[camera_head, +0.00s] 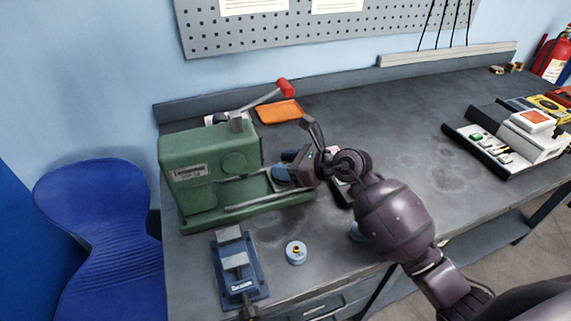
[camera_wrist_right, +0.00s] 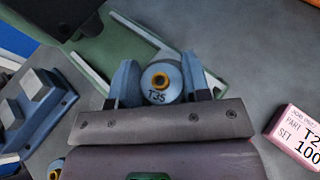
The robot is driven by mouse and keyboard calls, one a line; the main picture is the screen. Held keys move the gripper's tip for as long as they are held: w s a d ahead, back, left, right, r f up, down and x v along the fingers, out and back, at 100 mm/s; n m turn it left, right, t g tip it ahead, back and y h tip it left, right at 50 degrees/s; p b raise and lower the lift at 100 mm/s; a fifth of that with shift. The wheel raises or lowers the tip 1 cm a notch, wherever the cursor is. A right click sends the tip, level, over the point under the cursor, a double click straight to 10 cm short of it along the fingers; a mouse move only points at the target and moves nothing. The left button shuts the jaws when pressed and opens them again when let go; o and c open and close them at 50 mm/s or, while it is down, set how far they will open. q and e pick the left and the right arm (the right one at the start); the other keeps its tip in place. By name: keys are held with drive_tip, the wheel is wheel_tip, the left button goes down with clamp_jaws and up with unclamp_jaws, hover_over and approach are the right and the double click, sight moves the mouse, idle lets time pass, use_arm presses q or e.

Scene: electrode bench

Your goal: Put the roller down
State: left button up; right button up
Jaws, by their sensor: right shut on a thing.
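My right gripper (camera_head: 284,173) is shut on a light blue roller marked T35 (camera_wrist_right: 161,84). In the right wrist view the roller sits between the two blue fingers (camera_wrist_right: 160,85), its brass-ringed hole facing the camera. In the head view the gripper is at the right end of the green machine (camera_head: 205,170), over or beside its low rails, and the held roller is mostly hidden. I cannot tell whether the roller touches anything below. A similar blue roller (camera_head: 296,252) stands on the bench in front of the machine. My left gripper is not in view.
A blue fixture with grey blocks (camera_head: 240,270) stands at the bench's front left. A pink labelled box (camera_wrist_right: 298,138) lies right of the gripper. An orange tray (camera_head: 279,112) is behind. A white instrument (camera_head: 510,140) stands right. The bench between is largely clear.

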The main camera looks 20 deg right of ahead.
drive_tip(key=o, duration=0.7)
drive_tip(key=shift+s+f, duration=0.15)
drive_tip(key=shift+f, duration=0.55)
drive_tip(key=o, duration=0.3)
drive_tip(key=shift+f, duration=0.15)
drive_tip(key=shift+r, duration=0.25)
drive_tip(key=v, duration=0.4)
drive_tip(key=r+v, duration=0.1)
drive_tip(key=v, duration=0.7)
drive_tip(key=shift+r+p, duration=0.35)
drive_tip(key=shift+p, duration=0.05)
